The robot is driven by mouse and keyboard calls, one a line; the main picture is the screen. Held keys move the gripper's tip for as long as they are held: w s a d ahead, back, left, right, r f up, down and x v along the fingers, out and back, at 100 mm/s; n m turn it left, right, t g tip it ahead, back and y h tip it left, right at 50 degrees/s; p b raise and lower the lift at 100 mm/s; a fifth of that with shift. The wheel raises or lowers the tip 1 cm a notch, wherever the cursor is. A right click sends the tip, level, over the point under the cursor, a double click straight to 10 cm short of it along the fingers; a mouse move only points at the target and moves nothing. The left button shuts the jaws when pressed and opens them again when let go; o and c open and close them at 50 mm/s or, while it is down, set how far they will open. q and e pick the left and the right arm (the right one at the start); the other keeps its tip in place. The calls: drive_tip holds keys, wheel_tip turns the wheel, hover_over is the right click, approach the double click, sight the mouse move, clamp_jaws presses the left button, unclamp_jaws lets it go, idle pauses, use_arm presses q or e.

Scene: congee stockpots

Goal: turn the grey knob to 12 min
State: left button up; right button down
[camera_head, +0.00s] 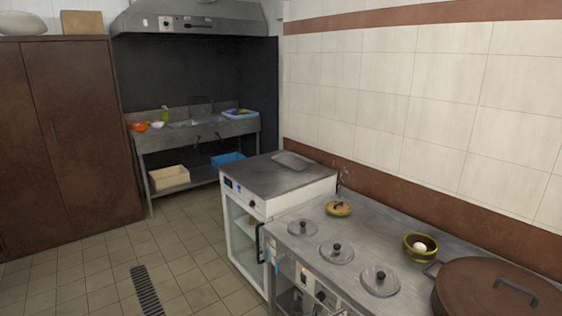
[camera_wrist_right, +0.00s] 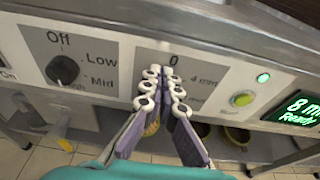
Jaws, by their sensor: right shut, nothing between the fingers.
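In the right wrist view, my right gripper (camera_wrist_right: 165,80) is shut and empty, with its fingertips over the middle of the timer dial panel (camera_wrist_right: 200,60). The dial shows "0" at the top and "4 min" to the right; other marks are partly covered. The grey knob cannot be made out; the fingers cover the dial's centre. The display (camera_wrist_right: 297,108) at the right edge reads about "8 m" and "Ready", cut off. In the head view I cannot make out my right gripper clearly. My left gripper is not in view.
A black knob (camera_wrist_right: 62,70) marked Off, Low, Mid sits left of the dial. A green light (camera_wrist_right: 263,78) and a yellow-green button (camera_wrist_right: 243,99) sit right. On the counter are several lidded wells (camera_head: 336,252), a bowl with an egg (camera_head: 420,246) and a brown-lidded pot (camera_head: 490,290).

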drive_tip(key=shift+s+d, duration=0.2)
drive_tip(key=shift+s, duration=0.1)
idle(0.4)
drive_tip(key=shift+s+d+r, duration=0.1)
drive_tip(key=shift+s+d, duration=0.3)
drive_tip(key=shift+s, duration=0.1)
drive_tip(key=shift+s+d, duration=0.25)
drive_tip(key=shift+s, duration=0.15)
drive_tip(key=shift+d, duration=0.1)
idle(0.4)
drive_tip(key=shift+r, duration=0.15)
drive_tip(key=f+v, duration=0.1)
drive_tip(key=v, duration=0.5)
drive_tip(key=shift+s+f, duration=0.15)
